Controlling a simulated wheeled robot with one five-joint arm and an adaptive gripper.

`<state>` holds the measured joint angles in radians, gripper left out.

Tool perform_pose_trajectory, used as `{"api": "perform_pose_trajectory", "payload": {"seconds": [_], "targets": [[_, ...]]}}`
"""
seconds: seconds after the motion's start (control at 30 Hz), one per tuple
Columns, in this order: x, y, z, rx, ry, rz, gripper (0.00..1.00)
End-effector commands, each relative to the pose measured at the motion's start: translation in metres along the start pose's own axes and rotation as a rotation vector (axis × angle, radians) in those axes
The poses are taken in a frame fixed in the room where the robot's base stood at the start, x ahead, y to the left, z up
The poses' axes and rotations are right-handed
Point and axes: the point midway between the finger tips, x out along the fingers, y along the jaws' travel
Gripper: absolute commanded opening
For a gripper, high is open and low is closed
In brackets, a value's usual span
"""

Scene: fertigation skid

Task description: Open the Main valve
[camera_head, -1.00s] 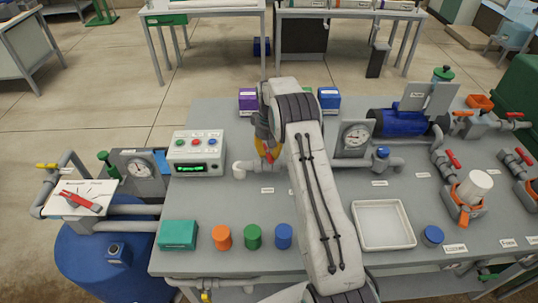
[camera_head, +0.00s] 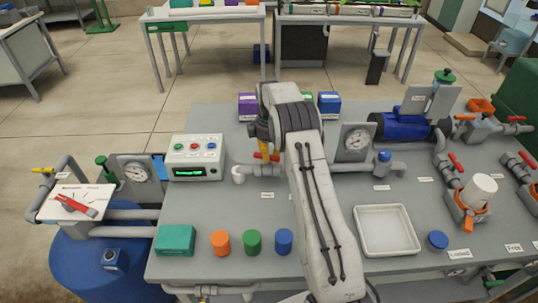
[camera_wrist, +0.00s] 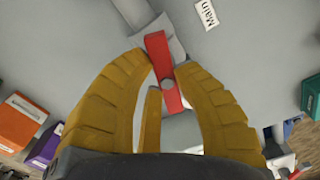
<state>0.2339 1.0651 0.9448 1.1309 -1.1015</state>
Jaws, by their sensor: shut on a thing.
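The Main valve has a red lever handle (camera_wrist: 158,47) on a grey pipe body, with a "Main" label (camera_wrist: 207,14) beside it in the wrist view. My gripper (camera_wrist: 166,66) has its yellow fingers shut on the handle, one on each side. In the head view the red handle (camera_head: 272,157) shows at the fingertips of my gripper (camera_head: 264,152) and lies roughly crosswise. My arm hides part of the valve and the pipe on its right.
A control box (camera_head: 196,158) with a lit green display stands to the left, and a gauge (camera_head: 354,142) stands to the right. Coloured caps, a teal box (camera_head: 176,240) and a white tray (camera_head: 365,244) lie towards the bench front.

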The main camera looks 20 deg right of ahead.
Motion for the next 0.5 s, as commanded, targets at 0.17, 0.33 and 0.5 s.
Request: {"api": "perform_pose_trajectory", "payload": {"seconds": [0.17,0.33,0.5], "targets": [[0.0018,-0.0005,-0.0006,-0.134,-0.002,-0.004,0.00],[0.0018,-0.0003,-0.0012,-0.231,-0.002,-0.005,0.00],[0.0018,-0.0001,-0.0016,-0.295,-0.002,-0.005,0.00]]}}
